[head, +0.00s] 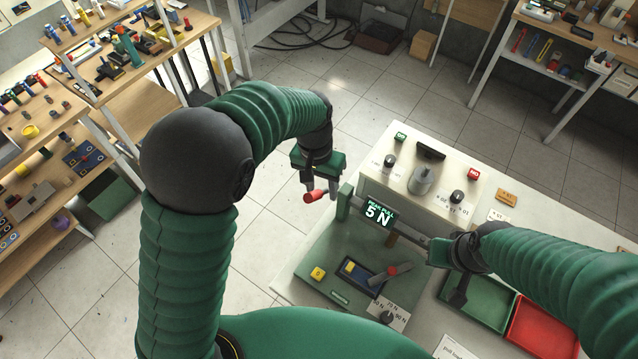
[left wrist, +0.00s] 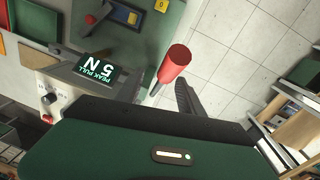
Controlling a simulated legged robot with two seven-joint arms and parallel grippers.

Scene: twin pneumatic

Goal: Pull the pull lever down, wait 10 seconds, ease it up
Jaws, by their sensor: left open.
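A red grip (head: 315,196), apparently the pull lever's, is beside the green post at the stand's left end. In the left wrist view the red grip (left wrist: 174,62) stands close to a dark finger on a thin grey shaft. My left gripper (head: 320,188) is open at the red grip. I cannot tell whether the grip lies between its fingers or touches them. The display (head: 377,212) reads PEAK PULL 5 N; it also shows in the left wrist view (left wrist: 98,68). My right gripper (head: 440,256) is at the display bar's right end, its jaw state unclear.
A cream control box (head: 420,170) with knobs and buttons stands behind the bar. Green (head: 480,300) and red (head: 545,328) trays lie at the right.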

